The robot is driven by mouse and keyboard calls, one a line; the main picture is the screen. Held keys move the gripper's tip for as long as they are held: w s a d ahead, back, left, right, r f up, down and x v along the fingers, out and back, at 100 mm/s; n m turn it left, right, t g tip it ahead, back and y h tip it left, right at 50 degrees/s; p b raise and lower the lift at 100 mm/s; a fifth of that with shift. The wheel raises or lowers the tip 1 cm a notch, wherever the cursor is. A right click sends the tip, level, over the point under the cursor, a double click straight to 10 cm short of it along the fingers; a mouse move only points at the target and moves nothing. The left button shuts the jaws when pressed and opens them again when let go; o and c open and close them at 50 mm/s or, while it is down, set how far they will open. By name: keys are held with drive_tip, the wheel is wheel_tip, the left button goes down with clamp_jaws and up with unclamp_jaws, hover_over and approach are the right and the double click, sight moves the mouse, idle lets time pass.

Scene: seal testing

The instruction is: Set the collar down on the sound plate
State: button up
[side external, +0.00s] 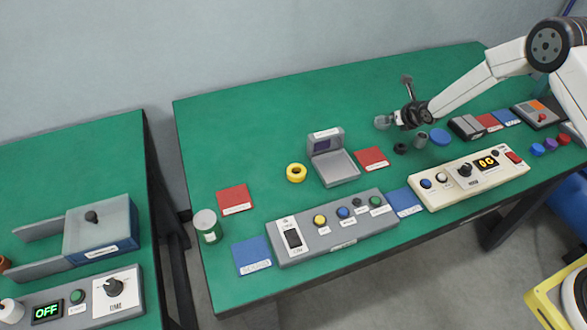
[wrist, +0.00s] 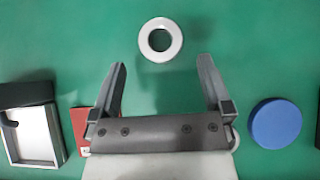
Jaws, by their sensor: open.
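A white ring (wrist: 177,42), which looks like the collar, lies flat on the green table in the wrist view, ahead of the fingertips and roughly centred between them. In the side external view a small pale piece (side external: 382,122) beside the gripper looks like the same ring. My gripper (wrist: 160,75) is open and empty, with bare table between its fingers; it also shows low over the back of the table in the side external view (side external: 398,119). Flat labelled plates lie about: red (side external: 371,159), red (side external: 235,199), blue (side external: 404,202) and blue (side external: 252,255). Their labels are too small to read, so I cannot tell which is sound.
An open grey case (side external: 334,167), a yellow ring (side external: 296,173), a black ring (side external: 400,148), a grey cylinder (side external: 420,139) and a blue disc (side external: 440,137) stand nearby. Two control panels (side external: 340,226) (side external: 468,177) line the front. The back left of the table is clear.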

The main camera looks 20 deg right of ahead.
drive_tip(key=shift+w+f, duration=0.1)
drive_tip(key=shift+x, duration=2.45)
clamp_jaws()
